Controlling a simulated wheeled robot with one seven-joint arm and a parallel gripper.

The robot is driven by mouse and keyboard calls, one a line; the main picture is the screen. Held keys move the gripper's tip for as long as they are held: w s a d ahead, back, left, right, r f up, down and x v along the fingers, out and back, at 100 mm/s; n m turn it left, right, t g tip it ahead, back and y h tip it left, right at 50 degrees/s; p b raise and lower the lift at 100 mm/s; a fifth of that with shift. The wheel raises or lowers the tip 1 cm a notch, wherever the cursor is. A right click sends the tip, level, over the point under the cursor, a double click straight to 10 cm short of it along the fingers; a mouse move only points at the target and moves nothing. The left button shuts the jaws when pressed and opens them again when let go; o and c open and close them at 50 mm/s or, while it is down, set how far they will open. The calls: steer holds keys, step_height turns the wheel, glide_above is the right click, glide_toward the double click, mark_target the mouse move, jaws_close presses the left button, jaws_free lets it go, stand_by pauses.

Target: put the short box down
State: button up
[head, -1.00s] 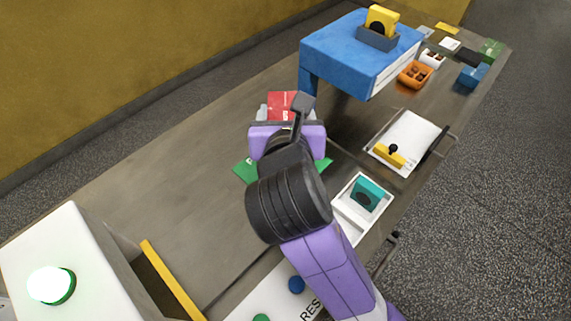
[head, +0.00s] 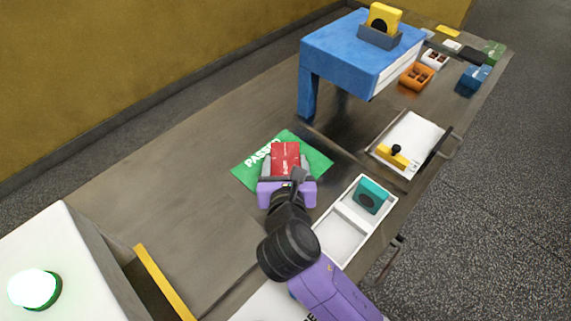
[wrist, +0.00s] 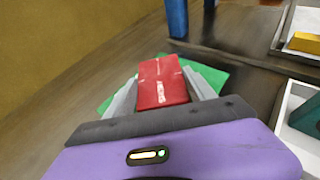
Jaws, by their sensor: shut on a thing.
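The short box is red with pale marks on its top; it shows in the head view (head: 285,156) and in the wrist view (wrist: 163,82). My gripper (head: 286,165) has one grey finger on each side of the box and is shut on it. In the wrist view the fingers (wrist: 163,97) flank the box. The box is over the green mat (head: 314,161) marked "PASSED". The mat also shows behind the box in the wrist view (wrist: 210,73). I cannot tell whether the box's underside touches the mat.
A white two-part tray (head: 338,237) with a teal block (head: 371,195) in it is to the right. A blue stand (head: 350,50) rises behind. A white tray (head: 412,140) with a yellow piece is farther right. The bench left of the mat is clear.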

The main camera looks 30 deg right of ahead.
steer(key=shift+f, duration=0.15)
steer(key=o, duration=1.7)
steer(key=shift+f, duration=0.1)
steer(key=shift+s, duration=0.1)
steer(key=v, duration=1.2)
steer(key=shift+a, duration=0.1)
